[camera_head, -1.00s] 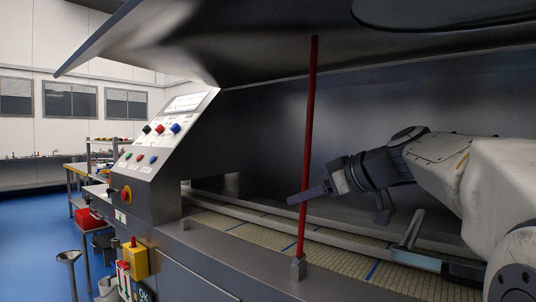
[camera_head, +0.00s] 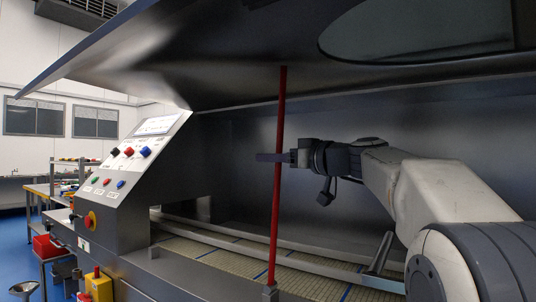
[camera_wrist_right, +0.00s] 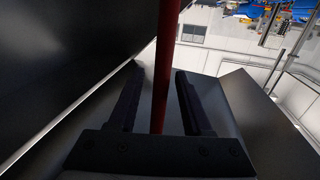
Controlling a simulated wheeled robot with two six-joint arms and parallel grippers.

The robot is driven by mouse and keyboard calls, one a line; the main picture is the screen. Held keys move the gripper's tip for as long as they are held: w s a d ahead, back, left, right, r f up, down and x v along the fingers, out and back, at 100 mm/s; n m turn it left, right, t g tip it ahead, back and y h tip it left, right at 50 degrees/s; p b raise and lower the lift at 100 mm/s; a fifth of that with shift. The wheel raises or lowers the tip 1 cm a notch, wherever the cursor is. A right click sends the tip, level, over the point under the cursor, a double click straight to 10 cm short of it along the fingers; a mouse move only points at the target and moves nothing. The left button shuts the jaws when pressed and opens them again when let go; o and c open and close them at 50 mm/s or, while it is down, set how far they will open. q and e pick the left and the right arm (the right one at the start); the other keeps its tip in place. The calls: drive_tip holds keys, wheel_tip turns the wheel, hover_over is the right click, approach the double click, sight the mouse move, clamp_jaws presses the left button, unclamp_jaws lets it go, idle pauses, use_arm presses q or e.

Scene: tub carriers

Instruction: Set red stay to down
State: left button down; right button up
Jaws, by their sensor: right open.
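The red stay (camera_head: 279,190) is a thin red rod in the head view. It stands nearly upright between a small block on the machine's front sill and the underside of the raised lid (camera_head: 230,85). My right gripper (camera_head: 268,157) reaches in from the right at the upper half of the stay. In the right wrist view the red stay (camera_wrist_right: 166,70) passes between the two open fingers of my right gripper (camera_wrist_right: 156,90), with gaps on both sides. My left gripper is not in view.
A sloped control panel (camera_head: 124,160) with colored buttons stands left of the stay. A slatted conveyor bed (camera_head: 215,252) with rails lies inside the machine below my right arm. A dark handle (camera_head: 380,253) rises from the bed at the right.

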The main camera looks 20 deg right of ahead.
drive_tip(key=shift+w+a, duration=0.35)
drive_tip(key=shift+w, duration=0.3)
clamp_jaws()
drive_tip(key=shift+f, duration=0.15)
idle(0.9)
